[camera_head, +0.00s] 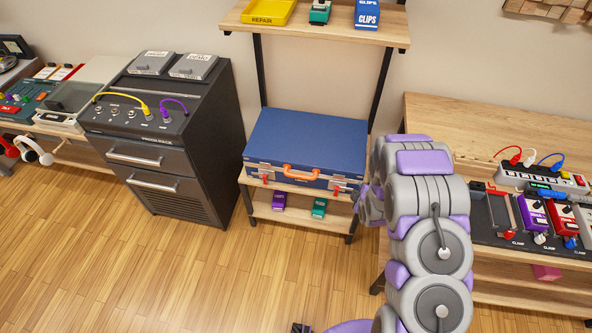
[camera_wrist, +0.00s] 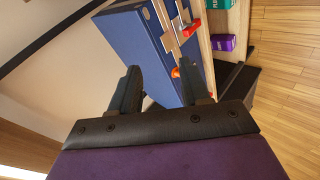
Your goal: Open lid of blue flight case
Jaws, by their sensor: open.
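The blue flight case (camera_head: 307,146) lies on the upper board of a wooden shelf unit, its lid closed. An orange handle (camera_head: 301,173) is on its front, with a red latch on each side of it. In the wrist view the blue case (camera_wrist: 141,47) appears turned on its side, with its silver front edge and a red latch (camera_wrist: 191,29) showing. My gripper (camera_wrist: 165,80) is open, with its two dark fingers pointing toward the case and nothing seen between them but the case beyond. In the head view my arm hides the gripper's fingers near the case's right end.
A purple pedal (camera_head: 279,201) and a green pedal (camera_head: 319,208) sit on the board below the case. A black cabinet (camera_head: 170,130) stands to the left. A wooden bench (camera_head: 480,120) with pedals and a power strip (camera_head: 541,180) is at the right. A shelf (camera_head: 315,30) hangs above. The wooden floor in front is clear.

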